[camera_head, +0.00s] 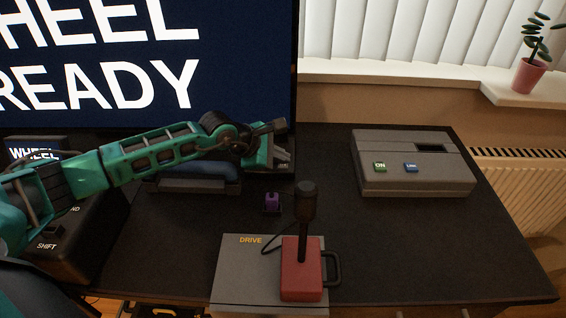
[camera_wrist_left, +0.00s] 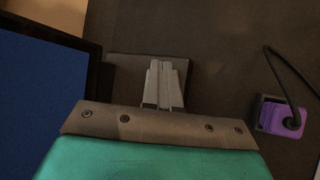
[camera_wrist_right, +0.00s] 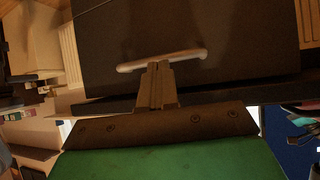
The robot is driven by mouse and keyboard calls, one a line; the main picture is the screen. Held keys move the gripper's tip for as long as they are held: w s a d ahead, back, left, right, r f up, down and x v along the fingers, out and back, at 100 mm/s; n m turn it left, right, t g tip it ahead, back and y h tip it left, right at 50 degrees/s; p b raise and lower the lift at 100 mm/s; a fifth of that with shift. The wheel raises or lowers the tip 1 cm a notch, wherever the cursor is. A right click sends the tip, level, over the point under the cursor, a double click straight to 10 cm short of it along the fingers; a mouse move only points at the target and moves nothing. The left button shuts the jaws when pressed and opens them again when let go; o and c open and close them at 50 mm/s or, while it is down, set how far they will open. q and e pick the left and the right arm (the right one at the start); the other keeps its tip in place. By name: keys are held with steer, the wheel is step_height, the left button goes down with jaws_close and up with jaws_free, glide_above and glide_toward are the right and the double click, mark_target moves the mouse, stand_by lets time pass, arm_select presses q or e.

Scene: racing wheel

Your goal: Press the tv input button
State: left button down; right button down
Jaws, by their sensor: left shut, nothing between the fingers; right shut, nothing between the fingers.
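The TV (camera_head: 110,95) stands at the upper left of the head view, its dark blue screen lit with large white "WHEEL READY" letters. It also shows in the left wrist view (camera_wrist_left: 40,90). I cannot make out an input button on it. My left gripper (camera_head: 288,163) is shut and empty near the TV's lower right corner. In the left wrist view its fingertips (camera_wrist_left: 166,64) lie over a dark square plate (camera_wrist_left: 150,60); contact cannot be told. My right gripper (camera_wrist_right: 155,66) is shut and empty beside a pale handle bar (camera_wrist_right: 162,61), outside the head view.
On the dark desk (camera_head: 400,245) stand a red-based lever (camera_head: 301,270) on a grey "DRIVE" box (camera_head: 238,285), a purple connector (camera_head: 271,203), a grey console (camera_head: 415,165) with "ON" and blue buttons, and a dark "SHIFT" box (camera_head: 75,255). The desk's right front is clear.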

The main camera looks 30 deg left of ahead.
mark_target(280, 166)
arm_select(q)
steer(key=shift+r+p, duration=0.45)
steer(key=shift+r, duration=0.35)
steer(key=shift+r+p, duration=1.7)
steer(key=shift+r, duration=0.85)
steer(key=shift+f, duration=0.1)
